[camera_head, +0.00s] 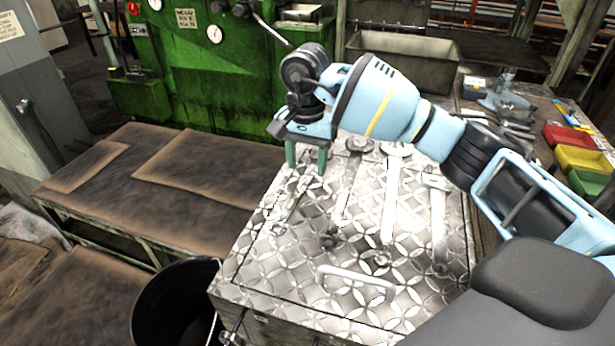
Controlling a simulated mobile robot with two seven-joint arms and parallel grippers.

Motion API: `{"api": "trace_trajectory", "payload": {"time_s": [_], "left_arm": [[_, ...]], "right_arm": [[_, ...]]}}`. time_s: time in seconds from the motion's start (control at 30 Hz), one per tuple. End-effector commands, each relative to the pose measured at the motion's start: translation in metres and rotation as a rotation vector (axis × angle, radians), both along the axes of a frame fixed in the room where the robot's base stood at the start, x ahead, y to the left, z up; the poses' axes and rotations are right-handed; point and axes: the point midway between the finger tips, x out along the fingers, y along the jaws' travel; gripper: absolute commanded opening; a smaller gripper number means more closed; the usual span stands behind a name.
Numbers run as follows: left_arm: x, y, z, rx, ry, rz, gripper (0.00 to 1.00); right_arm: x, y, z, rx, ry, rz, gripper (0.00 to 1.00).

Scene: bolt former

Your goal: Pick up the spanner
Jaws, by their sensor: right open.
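Several metal spanners lie on a patterned metal plate top (270,265). The leftmost spanner (291,206) is small and lies slanted. To its right are a longer spanner (344,195), another long spanner (390,205) and a rightmost spanner (438,222). My right gripper (306,166) reaches in from the right with its two green fingers pointing down, apart and empty. It hovers at the far end of the leftmost spanner; the exact height above the plate is hard to tell. My left gripper is not in view.
A raised handle (357,283) stands at the plate's front. A black bin (175,305) is at the lower left, beside a brown-topped bench (110,205). A green machine (225,75) stands behind. A workbench at right holds a vise (503,100) and coloured bins (583,160).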

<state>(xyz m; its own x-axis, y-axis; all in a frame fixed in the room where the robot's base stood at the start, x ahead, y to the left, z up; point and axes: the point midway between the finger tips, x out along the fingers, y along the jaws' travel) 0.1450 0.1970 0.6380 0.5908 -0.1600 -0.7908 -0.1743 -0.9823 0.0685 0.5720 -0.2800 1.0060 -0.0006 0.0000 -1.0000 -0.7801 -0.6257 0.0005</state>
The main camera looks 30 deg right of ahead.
Motion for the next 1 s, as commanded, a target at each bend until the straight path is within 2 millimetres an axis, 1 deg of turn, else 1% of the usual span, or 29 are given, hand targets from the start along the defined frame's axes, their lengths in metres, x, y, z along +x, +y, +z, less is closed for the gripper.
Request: {"api": "trace_trajectory", "payload": {"time_s": [0.1, 0.2, 0.47, 0.83, 1.0], "left_arm": [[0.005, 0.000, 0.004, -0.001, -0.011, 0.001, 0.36], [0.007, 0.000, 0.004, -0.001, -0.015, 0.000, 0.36], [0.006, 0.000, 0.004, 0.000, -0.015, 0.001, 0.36], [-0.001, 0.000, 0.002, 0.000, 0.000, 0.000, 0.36], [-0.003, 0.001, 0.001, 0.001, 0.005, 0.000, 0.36]], "right_arm": [[0.000, 0.000, -0.014, 0.000, -0.001, -0.001, 0.49], [0.000, -0.001, -0.021, -0.001, -0.001, 0.000, 0.49], [0.000, 0.000, -0.023, 0.000, -0.001, 0.000, 0.49], [0.000, 0.000, -0.023, 0.000, -0.001, 0.000, 0.01], [0.000, 0.000, -0.023, 0.000, -0.001, 0.000, 0.00]]}}
